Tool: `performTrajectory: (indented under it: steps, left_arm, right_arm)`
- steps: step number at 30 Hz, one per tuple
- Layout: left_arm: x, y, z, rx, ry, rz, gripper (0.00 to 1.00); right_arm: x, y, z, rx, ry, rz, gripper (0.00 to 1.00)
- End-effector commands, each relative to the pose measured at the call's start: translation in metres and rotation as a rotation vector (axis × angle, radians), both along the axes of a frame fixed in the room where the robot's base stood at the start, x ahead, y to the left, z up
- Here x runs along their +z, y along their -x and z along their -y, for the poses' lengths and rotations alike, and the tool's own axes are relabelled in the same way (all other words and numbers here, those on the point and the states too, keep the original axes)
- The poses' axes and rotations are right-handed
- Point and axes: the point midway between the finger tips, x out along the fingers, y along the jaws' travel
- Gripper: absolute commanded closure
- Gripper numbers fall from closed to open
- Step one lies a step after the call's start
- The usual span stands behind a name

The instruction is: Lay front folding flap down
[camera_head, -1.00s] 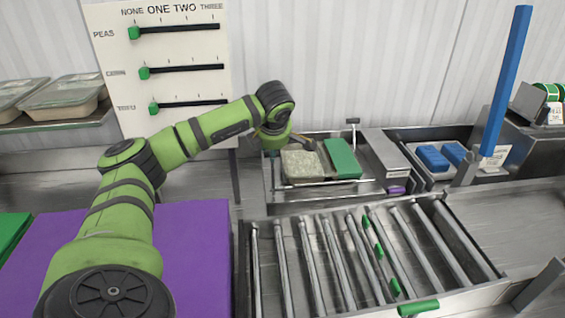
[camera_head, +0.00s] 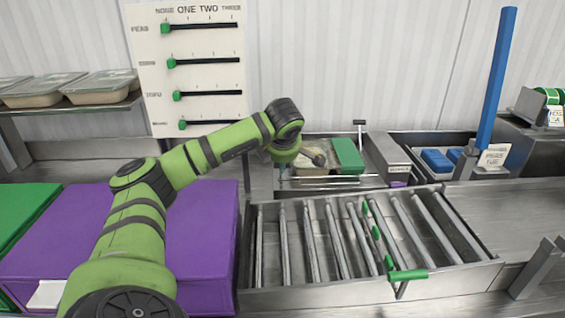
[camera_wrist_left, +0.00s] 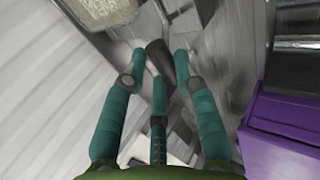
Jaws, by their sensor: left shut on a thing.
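My left gripper (camera_head: 281,172) reaches down at the left side of a metal tray station (camera_head: 340,186) in the head view. In the left wrist view, the teal fingers (camera_wrist_left: 159,57) close around a dark, short part (camera_wrist_left: 157,50); I cannot tell what it belongs to. The front folding flap cannot be made out for certain. A pale container with a patterned top (camera_wrist_left: 105,10) shows at the upper left of the wrist view. My right gripper is not in view.
A roller rack (camera_head: 330,290) with a green handle (camera_head: 408,274) stands in front. A purple box (camera_head: 205,255) lies under my left arm. A slider board (camera_head: 150,60) stands behind. A blue post (camera_head: 497,80) rises at the right, beside a bin with blue blocks (camera_head: 437,160).

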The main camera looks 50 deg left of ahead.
Motion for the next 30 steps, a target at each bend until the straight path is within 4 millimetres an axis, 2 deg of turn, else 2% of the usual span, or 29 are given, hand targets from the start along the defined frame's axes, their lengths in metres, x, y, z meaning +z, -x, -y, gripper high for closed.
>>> performTrajectory:
  steps: [1, 3, 20, 21, 22, 30]
  left_arm:
    - [-0.0164, 0.0037, 0.0076, -0.006, 0.021, -0.036, 1.0]
    - [-0.0188, 0.004, 0.008, -0.006, 0.021, -0.039, 1.0]
    - [-0.0212, 0.0033, 0.0097, -0.008, 0.023, -0.038, 1.0]
    - [-0.0211, 0.0032, 0.0096, -0.007, 0.023, -0.038, 0.55]
    - [-0.0211, 0.0031, 0.0097, -0.007, 0.023, -0.038, 0.46]
    - [-0.0208, 0.004, 0.0077, -0.003, 0.022, -0.039, 0.46]
  right_arm:
    - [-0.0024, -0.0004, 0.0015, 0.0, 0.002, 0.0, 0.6]
    - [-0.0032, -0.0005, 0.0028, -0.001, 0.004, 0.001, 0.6]
    - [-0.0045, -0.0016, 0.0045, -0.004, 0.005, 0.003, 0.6]
    - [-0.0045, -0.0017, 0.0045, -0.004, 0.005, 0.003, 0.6]
    - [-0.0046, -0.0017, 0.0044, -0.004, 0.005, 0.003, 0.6]
    - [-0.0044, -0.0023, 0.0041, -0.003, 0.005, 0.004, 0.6]
